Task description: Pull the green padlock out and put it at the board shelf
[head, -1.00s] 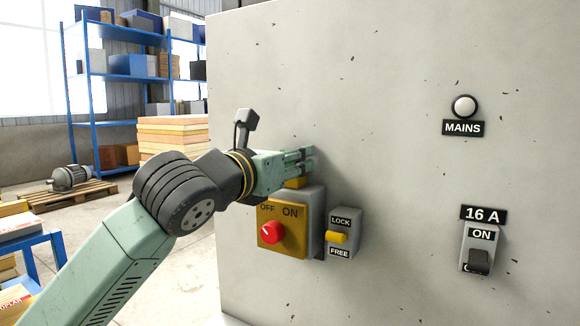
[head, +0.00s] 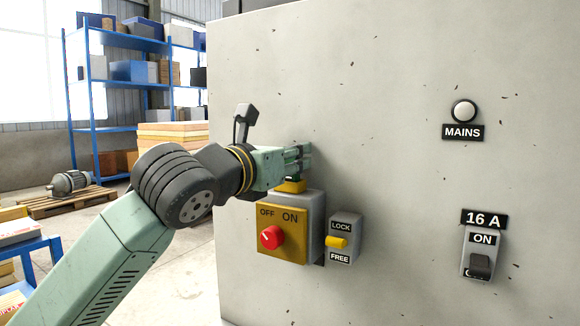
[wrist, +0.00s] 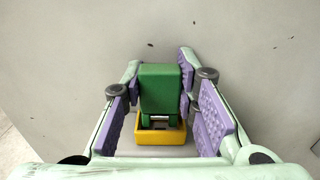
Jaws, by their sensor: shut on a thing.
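The green padlock (wrist: 160,88) shows in the wrist view between the purple pads of my gripper (wrist: 161,100). Its two legs point down to the yellow holder (wrist: 161,138); whether their ends are still inside it, I cannot tell. In the head view my gripper (head: 305,157) is shut on the padlock just above the yellow holder (head: 291,187), with a sliver of green (head: 292,178) below the fingers. The holder sits on top of the grey switch box (head: 314,225). A blue rack (head: 88,95) stands far back left; whether it is the board shelf, I cannot tell.
A yellow lever (head: 337,242) sits between LOCK and FREE. A grey cabinet wall (head: 400,80) fills the right. Stacked boards (head: 172,134), a pallet (head: 75,196) and a blue stand (head: 56,245) are left.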

